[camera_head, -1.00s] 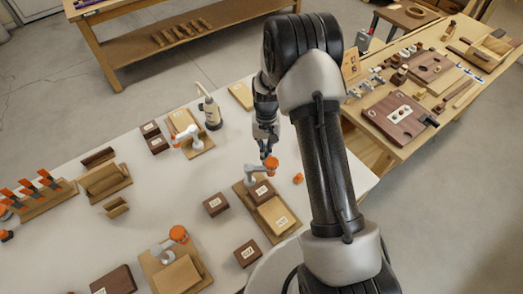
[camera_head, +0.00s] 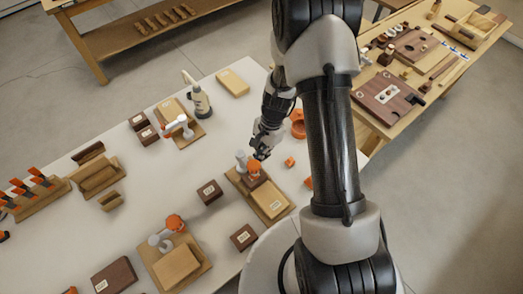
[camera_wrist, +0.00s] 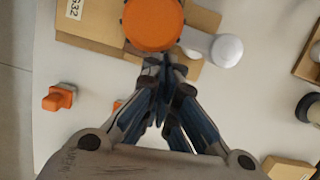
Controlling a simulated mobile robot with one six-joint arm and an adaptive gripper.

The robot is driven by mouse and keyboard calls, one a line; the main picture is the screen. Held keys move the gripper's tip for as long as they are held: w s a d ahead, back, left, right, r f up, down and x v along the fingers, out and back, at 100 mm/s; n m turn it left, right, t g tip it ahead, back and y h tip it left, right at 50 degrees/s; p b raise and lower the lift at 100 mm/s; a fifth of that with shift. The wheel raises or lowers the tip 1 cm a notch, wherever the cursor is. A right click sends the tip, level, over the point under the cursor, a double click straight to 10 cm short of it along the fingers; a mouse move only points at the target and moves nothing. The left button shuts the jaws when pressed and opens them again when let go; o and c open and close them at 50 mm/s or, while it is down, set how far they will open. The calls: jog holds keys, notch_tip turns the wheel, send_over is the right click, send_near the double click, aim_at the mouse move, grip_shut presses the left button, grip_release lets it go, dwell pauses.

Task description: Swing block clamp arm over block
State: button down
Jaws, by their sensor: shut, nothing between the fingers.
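The block clamp has a wooden base (camera_head: 282,207) with a grey-white post (camera_head: 241,157) and an arm topped by an orange knob (camera_head: 254,168). A dark block (camera_head: 258,181) sits on the base beside a lighter wood piece (camera_head: 270,198). The knob is at the block's post-side end and appears partly over it. In the wrist view the knob (camera_wrist: 153,24) hides part of the base, and the white post end (camera_wrist: 226,50) lies to its right. My gripper (camera_wrist: 165,62) is shut and empty, its fingertips close beside the knob. Contact cannot be told.
A second orange-knobbed clamp (camera_head: 173,228) stands nearer, and another clamp (camera_head: 181,127) stands farther back. A small orange piece (camera_head: 290,161) and an orange ring-shaped part (camera_head: 298,123) are to the right. White table shows between them.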

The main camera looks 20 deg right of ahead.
jog(key=shift+s+a+m, duration=0.25)
jog(key=shift+s+m, duration=0.1)
jog(key=shift+m, duration=0.35)
jog(key=shift+s, duration=0.1)
